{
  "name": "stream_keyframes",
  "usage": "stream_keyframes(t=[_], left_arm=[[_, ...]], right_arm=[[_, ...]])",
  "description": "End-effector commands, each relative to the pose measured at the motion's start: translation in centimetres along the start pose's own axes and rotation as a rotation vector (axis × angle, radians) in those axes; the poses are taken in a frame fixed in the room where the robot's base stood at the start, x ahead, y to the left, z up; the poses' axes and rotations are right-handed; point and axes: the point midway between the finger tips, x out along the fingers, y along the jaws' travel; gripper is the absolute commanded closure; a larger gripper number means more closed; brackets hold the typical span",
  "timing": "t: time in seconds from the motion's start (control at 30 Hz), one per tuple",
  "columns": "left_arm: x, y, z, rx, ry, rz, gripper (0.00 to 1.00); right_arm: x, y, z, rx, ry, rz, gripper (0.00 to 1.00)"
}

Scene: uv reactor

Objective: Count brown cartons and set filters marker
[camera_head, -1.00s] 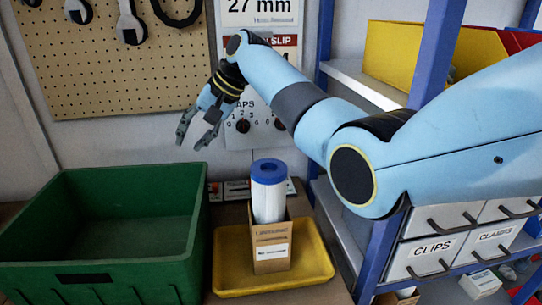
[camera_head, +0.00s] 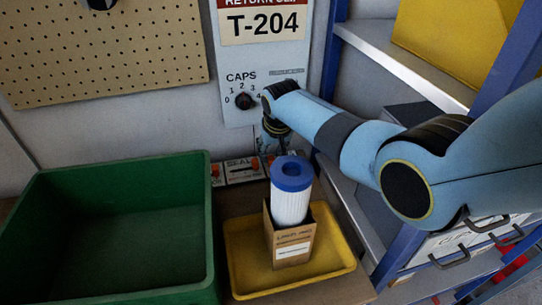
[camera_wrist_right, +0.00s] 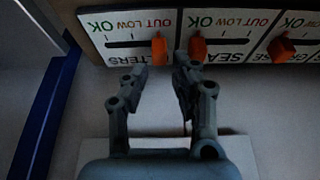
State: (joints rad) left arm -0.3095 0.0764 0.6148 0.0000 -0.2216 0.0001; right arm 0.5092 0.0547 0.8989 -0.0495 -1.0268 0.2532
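One brown carton (camera_head: 292,248) stands in the yellow tray, with a white filter with a blue cap (camera_head: 291,190) upright in it. In the right wrist view, the filters panel (camera_wrist_right: 112,30) appears upside down, with its orange marker (camera_wrist_right: 159,48) at the OUT end of the slot. My right gripper (camera_wrist_right: 160,72) is open, its fingertips apart on either side of the marker, with a visible gap. In the head view, my right gripper (camera_head: 272,148) points down at the wall behind the carton, its fingers partly hidden. My left gripper is out of view.
The seals marker (camera_wrist_right: 197,48) sits at OK, close beside my finger. A third orange marker (camera_wrist_right: 281,47) is also near OK. The green bin (camera_head: 209,225) at left looks empty. A caps dial (camera_head: 243,101) is on the wall. The shelf (camera_head: 400,62) is at right.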

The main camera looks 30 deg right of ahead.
Motion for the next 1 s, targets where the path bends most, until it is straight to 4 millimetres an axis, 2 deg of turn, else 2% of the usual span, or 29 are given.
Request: stream_keyframes(t=[0.1,0.2,0.6,0.8,1.0], left_arm=[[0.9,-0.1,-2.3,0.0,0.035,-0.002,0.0],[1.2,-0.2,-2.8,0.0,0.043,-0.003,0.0],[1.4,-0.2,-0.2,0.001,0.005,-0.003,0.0],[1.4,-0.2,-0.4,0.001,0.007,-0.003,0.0],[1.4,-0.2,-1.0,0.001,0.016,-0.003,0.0]], right_arm=[[1.8,0.0,0.1,0.0,-0.001,0.001,0.73],[2.6,0.0,0.1,0.0,-0.001,0.001,0.73],[3.1,0.0,0.0,0.001,0.0,0.0,0.73],[3.1,0.0,0.0,0.001,0.0,0.0,0.98],[3.1,0.0,0.0,0.001,0.0,0.0,1.0]])
